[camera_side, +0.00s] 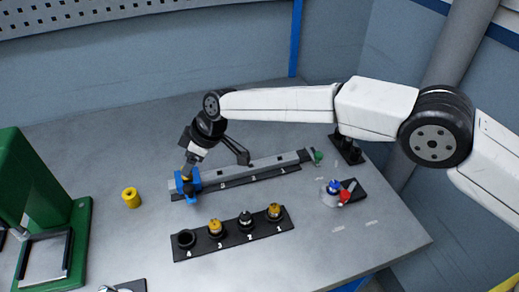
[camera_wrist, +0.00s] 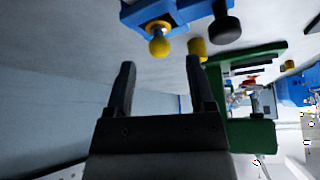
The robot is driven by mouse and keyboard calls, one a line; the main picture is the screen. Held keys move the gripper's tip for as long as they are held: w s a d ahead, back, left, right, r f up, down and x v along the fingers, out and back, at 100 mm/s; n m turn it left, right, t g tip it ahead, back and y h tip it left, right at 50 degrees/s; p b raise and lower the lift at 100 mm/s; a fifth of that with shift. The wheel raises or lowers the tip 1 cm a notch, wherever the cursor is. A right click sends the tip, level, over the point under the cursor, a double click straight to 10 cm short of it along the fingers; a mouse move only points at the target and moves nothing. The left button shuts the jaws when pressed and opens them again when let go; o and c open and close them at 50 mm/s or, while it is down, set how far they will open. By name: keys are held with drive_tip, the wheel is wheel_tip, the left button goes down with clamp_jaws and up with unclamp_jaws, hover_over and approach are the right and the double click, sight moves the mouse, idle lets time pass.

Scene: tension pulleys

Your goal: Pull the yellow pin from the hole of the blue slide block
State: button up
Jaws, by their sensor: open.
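The blue slide block (camera_side: 194,188) sits at the left end of a grey rail (camera_side: 250,168) in the side view. It also shows at the top of the wrist view (camera_wrist: 188,12). The yellow pin (camera_wrist: 158,45) shows a round yellow head standing out from the block in the wrist view. My gripper (camera_wrist: 160,66) is open and empty, its two dark fingers pointing toward the pin head, which appears between and beyond the tips. In the side view my gripper (camera_side: 187,166) is close above the block and largely hides the pin there.
A yellow cylinder (camera_side: 131,198) stands left of the block. A black numbered holder (camera_side: 184,252) with several round parts lies in front. A green machine (camera_side: 22,200) stands at far left. A blue-and-red fixture (camera_side: 335,190) is at right. The front right table is clear.

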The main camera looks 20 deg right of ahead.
drive_tip(key=shift+v, duration=1.85)
drive_tip(key=w+d+f+n+t, duration=0.2)
drive_tip(key=w+d+n+t, duration=0.4)
drive_tip(key=n, duration=0.5)
drive_tip(key=s+a+n+g+y, duration=0.1)
drive_tip(key=s+n+y, duration=0.1)
drive_tip(key=n, duration=0.6)
drive_tip(key=s+a+f+n+g+y, duration=0.1)
drive_tip(key=s+a+n+y, duration=0.1)
drive_tip(key=n, duration=0.6)
drive_tip(key=s+a+f+n+g+y, duration=0.1)
drive_tip(key=s+n+y, duration=0.1)
drive_tip(key=n, duration=0.7)
drive_tip(key=shift+s+a+y, duration=0.2)
drive_tip(key=shift+s+y, duration=0.15)
drive_tip(key=shift+y, duration=0.15)
drive_tip(key=shift+a, duration=0.1)
